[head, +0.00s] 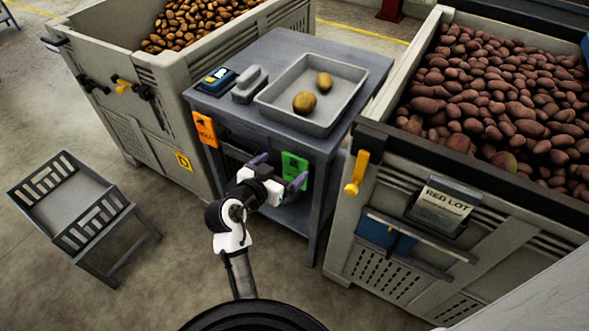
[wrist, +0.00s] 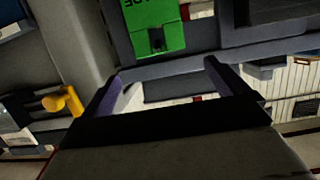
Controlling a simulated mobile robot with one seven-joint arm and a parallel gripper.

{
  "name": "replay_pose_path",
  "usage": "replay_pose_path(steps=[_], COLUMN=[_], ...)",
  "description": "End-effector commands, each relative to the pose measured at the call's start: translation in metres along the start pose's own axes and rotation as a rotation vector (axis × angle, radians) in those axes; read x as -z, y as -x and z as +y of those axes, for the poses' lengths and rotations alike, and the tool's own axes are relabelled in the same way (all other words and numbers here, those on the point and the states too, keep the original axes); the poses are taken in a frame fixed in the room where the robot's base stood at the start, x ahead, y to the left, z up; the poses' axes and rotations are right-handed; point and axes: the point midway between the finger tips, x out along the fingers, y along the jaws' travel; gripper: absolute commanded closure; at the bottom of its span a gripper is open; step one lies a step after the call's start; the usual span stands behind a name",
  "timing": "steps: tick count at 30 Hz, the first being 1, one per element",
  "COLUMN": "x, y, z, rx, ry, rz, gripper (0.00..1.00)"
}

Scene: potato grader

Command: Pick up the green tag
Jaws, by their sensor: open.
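The green tag (head: 294,168) hangs on the front of the grey table (head: 357,58), near its right leg, in the head view. In the wrist view the green tag (wrist: 155,27) is at the top, with its lettering upside down and a dark slot or clip on it. My gripper (head: 280,171) is in front of the tag, and its fingers cover part of it in the head view. The gripper (wrist: 163,73) is open and empty, and the tag lies beyond the fingertips, not between them.
An orange tag (head: 204,129) hangs on the table's left front. A tray (head: 343,112) with two potatoes stands on top. Potato bins flank the table; the right bin (head: 375,250) has a yellow handle (head: 357,172). A grey stand (head: 70,190) is at left.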

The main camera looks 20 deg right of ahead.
Motion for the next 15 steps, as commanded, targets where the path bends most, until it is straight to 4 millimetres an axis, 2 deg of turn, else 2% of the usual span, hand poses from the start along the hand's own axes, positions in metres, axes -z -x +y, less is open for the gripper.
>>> replay_pose_path(steps=[7,15], x=[-0.001,-0.006], y=[-0.019,-0.057], z=[0.0,-0.001], rx=[0.0,0.001], ry=[0.0,0.001], rz=[-0.001,0.0], gripper=[0.02,0.02])
